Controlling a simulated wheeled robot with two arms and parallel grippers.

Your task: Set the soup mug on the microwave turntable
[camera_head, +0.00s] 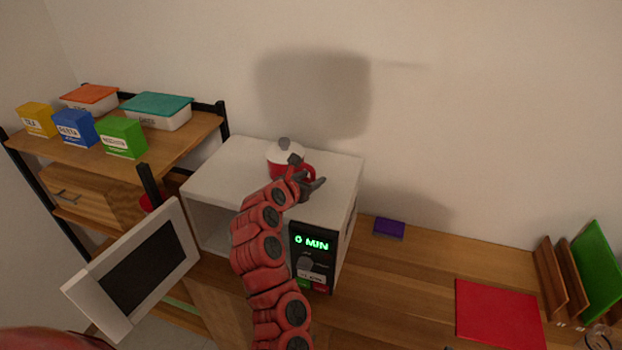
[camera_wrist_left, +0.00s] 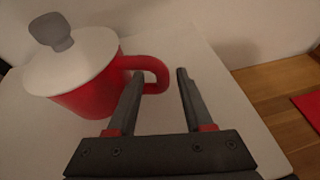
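The red soup mug (camera_head: 308,172) with a white lid and grey knob stands upright on top of the white microwave (camera_head: 235,165). It shows large in the left wrist view (camera_wrist_left: 90,97), with its handle toward my gripper. My left gripper (camera_head: 306,184) is at the mug's right side, above the microwave top. Its two fingers (camera_wrist_left: 160,73) are spread, and the outer part of the handle shows between their tips; I cannot tell if they touch it. The microwave door (camera_head: 150,263) is open, swung out to the left. The turntable is hidden. My right gripper is not in view.
A shelf (camera_head: 180,140) at the left holds several boxes and lidded containers. On the wooden counter (camera_head: 405,270) lie a purple block (camera_head: 389,228) and a red board (camera_head: 498,314). A rack with a green board (camera_head: 598,272) stands far right. My left arm covers part of the microwave's front.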

